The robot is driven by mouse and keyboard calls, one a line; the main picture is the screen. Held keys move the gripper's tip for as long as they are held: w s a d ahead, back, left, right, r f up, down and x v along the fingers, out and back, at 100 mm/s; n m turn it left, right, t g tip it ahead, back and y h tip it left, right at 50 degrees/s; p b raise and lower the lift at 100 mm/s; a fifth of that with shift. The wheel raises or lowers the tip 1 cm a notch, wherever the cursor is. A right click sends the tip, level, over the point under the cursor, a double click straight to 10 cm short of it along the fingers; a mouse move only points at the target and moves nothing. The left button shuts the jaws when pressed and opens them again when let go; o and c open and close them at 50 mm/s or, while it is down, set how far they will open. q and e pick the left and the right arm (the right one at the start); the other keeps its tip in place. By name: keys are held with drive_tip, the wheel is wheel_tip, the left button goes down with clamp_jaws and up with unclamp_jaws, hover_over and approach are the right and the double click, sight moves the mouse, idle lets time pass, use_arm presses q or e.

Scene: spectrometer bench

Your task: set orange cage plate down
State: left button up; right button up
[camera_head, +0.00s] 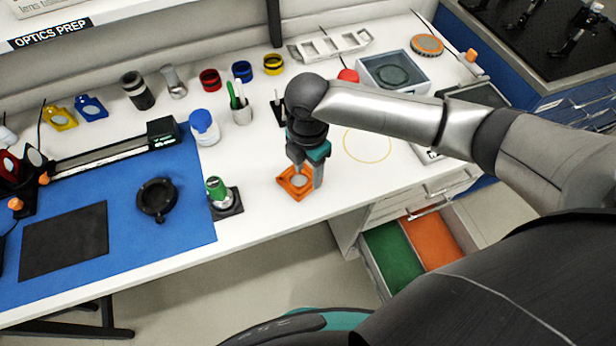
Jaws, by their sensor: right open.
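The orange cage plate (286,190) lies on the white bench top near its front edge, right of the green-topped item on a dark square base. It is a small square plate with a pale round centre. My right gripper (305,182) points down right over it, with its fingers at the plate's sides. The gripper is open, and its fingers hide part of the plate. I cannot tell whether a finger touches the plate. My left gripper is not in view.
The green-topped item (217,189) stands close by on the left, at the edge of a blue mat (120,269). A white jar with a blue lid (204,127) and a pen cup (242,114) stand behind. Bare bench with a yellow ring mark (389,151) lies to the right.

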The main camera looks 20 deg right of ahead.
sight(308, 187)
wheel_tip(308, 187, up, 7)
drive_tip(key=shift+p, duration=0.3)
